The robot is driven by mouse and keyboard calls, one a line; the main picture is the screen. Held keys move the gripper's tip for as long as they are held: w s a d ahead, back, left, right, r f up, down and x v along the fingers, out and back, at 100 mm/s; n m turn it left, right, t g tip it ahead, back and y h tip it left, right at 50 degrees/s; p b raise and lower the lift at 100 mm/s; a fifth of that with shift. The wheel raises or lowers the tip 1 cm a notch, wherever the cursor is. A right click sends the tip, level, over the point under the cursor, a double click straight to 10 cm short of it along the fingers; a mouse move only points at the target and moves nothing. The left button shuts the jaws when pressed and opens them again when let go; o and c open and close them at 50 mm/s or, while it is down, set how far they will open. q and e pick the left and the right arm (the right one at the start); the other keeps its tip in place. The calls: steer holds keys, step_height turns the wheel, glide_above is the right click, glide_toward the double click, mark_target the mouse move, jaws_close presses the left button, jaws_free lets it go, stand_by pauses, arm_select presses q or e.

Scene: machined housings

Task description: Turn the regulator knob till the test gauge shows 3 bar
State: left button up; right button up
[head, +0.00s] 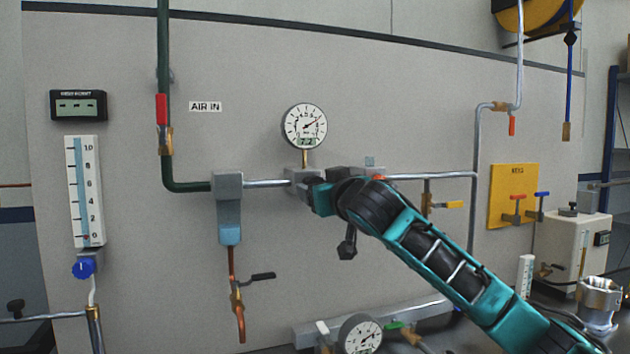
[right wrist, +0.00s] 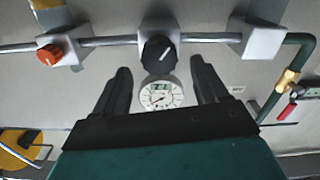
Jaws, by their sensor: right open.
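The black regulator knob (right wrist: 158,54) with a white pointer line shows in the right wrist view, on a grey block in the pipe. My right gripper (right wrist: 160,68) is open, its fingertips apart on either side of the knob's near edge; I see no contact. In the head view my right gripper (head: 308,188) covers the knob. My left gripper is not in view.
A second gauge (head: 360,335) sits low at the front. An orange knob (right wrist: 50,54) is on the same pipe. A blue filter bowl (head: 229,235) hangs left of my gripper. A yellow plate (head: 513,195) with valves is at the right.

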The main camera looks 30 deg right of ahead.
steer(key=shift+p+x, duration=0.4)
steer(key=shift+x, duration=2)
steer(key=c, duration=1)
